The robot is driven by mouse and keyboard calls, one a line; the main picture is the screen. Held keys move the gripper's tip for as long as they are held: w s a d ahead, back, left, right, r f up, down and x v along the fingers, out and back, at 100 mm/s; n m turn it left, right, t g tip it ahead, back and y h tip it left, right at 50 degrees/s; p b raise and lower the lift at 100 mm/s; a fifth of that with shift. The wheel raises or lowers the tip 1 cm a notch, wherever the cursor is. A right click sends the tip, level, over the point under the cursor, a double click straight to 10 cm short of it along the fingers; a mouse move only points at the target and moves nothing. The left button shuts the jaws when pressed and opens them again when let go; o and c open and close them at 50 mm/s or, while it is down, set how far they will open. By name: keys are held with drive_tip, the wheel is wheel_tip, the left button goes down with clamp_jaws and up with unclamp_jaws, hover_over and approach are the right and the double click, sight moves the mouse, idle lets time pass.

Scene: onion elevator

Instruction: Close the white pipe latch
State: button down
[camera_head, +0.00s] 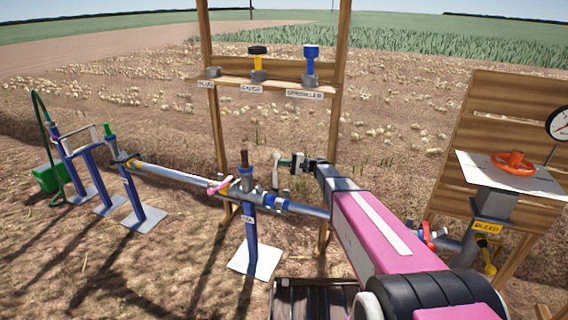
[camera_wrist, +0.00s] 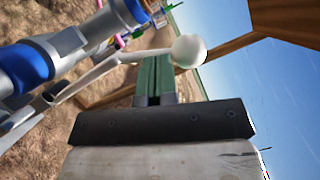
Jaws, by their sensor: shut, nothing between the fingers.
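The white pipe latch is a thin lever with a round white ball knob (camera_wrist: 188,50). In the wrist view its arm runs from the blue pipe fitting (camera_wrist: 28,66) at the left up to the knob. In the head view the latch (camera_head: 276,172) stands roughly upright above the blue pipe coupling. My gripper (camera_head: 283,163) is just right of the latch. Its green fingers (camera_wrist: 155,72) are shut and empty. In the wrist view the knob overlaps the right side of the fingertips; I cannot tell whether they touch.
A wooden frame with a shelf (camera_head: 270,86) of labelled fittings stands behind the pipe, one post near my gripper. A pink handle (camera_head: 220,186) sits on the pipe to the left. At right are an orange valve wheel (camera_head: 513,164) and a gauge (camera_head: 560,124).

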drive_tip(key=s+a+f+n+t+h, duration=0.2)
drive_tip(key=s+a+f+n+h, duration=0.1)
drive_tip(key=s+n, duration=0.4)
drive_tip(key=s+a+f+n+t+h, duration=0.2)
drive_tip(key=s+f+n+h, duration=0.1)
drive_tip(key=s+f+n, duration=0.3)
drive_tip(key=shift+s+a+n, duration=0.4)
drive_tip(key=shift+s+n, duration=0.7)
drive_tip(key=shift+s, duration=0.3)
drive_tip(key=shift+f, duration=0.1)
drive_tip(key=shift+d, duration=0.1)
drive_tip(key=v, duration=1)
drive_tip(key=shift+s+d+r, duration=0.15)
drive_tip(key=shift+d+r, duration=0.05)
drive_tip(key=shift+r, duration=0.1)
